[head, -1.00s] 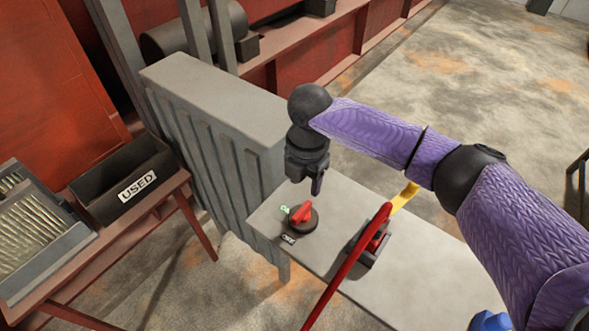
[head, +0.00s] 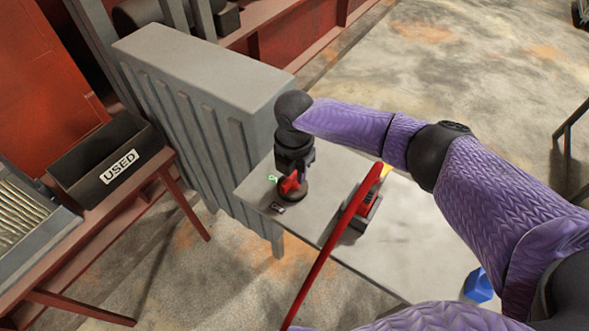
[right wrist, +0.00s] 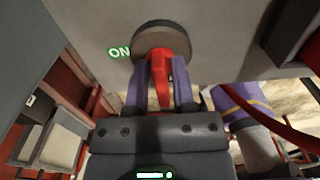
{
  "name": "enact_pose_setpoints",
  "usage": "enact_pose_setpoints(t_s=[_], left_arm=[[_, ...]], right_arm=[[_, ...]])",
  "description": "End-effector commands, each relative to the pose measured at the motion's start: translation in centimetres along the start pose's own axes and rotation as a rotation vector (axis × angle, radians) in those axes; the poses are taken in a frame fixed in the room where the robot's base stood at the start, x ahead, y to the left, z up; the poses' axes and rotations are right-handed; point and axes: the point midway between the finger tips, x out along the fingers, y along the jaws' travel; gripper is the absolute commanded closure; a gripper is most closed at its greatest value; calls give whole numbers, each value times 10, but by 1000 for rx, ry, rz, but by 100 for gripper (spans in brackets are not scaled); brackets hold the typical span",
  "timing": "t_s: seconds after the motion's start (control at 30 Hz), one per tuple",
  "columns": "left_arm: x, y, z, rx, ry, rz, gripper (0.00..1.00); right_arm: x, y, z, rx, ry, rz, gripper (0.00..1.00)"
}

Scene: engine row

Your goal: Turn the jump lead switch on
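The jump lead switch has a red handle (head: 288,186) on a round dark base (head: 298,195), on the grey top near the tall ribbed cabinet. A green "ON" mark and a dark label lie beside it in the head view. My right gripper (right wrist: 162,82) is right at the switch, its fingers apart on either side of the red handle, which also shows in the right wrist view (right wrist: 160,70). Slim gaps seem to remain; firm contact cannot be told. The green "ON" mark (right wrist: 119,52) is left of the base there. My left gripper is not in view.
A red lead (head: 326,250) rises close beside the switch, by a dark red-and-black block (head: 361,214). A tall grey ribbed cabinet (head: 200,75) stands behind. A blue object (head: 478,285) sits at the right. A black "USED" bin (head: 105,160) is at left.

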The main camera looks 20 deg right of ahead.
Motion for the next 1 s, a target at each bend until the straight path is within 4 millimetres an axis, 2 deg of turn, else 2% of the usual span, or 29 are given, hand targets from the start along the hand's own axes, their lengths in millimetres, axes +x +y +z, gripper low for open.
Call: enact_pose_setpoints(t_s=[0.03,0.1,0.13,0.63,1.0], left_arm=[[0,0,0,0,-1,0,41],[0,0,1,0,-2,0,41],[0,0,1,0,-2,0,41],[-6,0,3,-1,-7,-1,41],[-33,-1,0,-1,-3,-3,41]], right_arm=[[0,0,0,0,0,0,81],[0,0,0,0,0,0,96],[0,0,0,0,0,0,100],[-2,-1,0,51,1,0,100],[-4,-3,-1,334,1,-2,100]])
